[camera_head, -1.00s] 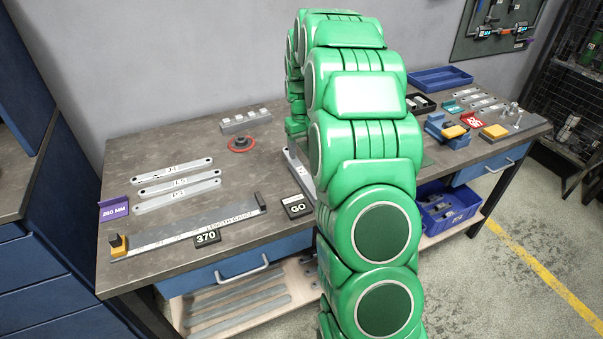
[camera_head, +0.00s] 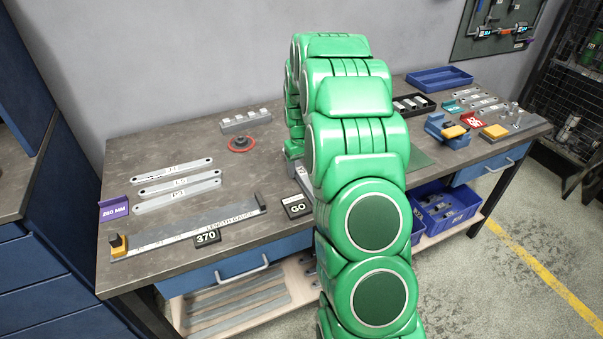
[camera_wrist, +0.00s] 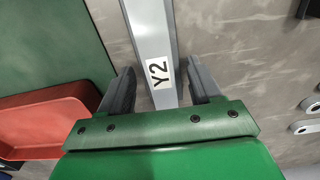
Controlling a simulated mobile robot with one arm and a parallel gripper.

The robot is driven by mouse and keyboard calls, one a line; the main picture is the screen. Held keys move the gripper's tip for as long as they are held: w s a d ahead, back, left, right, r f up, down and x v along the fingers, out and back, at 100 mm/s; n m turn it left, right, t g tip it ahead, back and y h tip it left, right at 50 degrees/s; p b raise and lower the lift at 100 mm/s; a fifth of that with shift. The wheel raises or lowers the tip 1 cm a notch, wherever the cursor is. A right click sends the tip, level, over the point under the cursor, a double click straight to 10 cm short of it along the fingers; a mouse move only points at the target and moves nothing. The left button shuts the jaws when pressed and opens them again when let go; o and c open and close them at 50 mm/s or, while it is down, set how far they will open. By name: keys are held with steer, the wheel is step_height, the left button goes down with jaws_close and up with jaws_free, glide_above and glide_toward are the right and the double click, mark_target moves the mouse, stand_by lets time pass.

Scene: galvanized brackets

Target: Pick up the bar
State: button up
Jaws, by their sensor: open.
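A grey metal bar labelled Y2 (camera_wrist: 149,35) runs from the top edge of the wrist view down between the fingers of my gripper (camera_wrist: 160,88). My gripper is open, with one finger on each side of the bar and visible gaps between. The bar's lower end is hidden behind the gripper body. In the head view my green arm hides the gripper, and only a small part of a grey metal piece (camera_head: 304,180) shows beside the arm on the bench.
Several labelled bars (camera_head: 178,186), a length gauge (camera_head: 190,232) and a GO block (camera_head: 297,206) lie on the bench left of my arm. In the wrist view, a red tray (camera_wrist: 40,118) and green mat (camera_wrist: 50,45) are left, and holed bar ends (camera_wrist: 303,127) right.

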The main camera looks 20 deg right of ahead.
jaws_close()
steer(key=shift+r, duration=0.2)
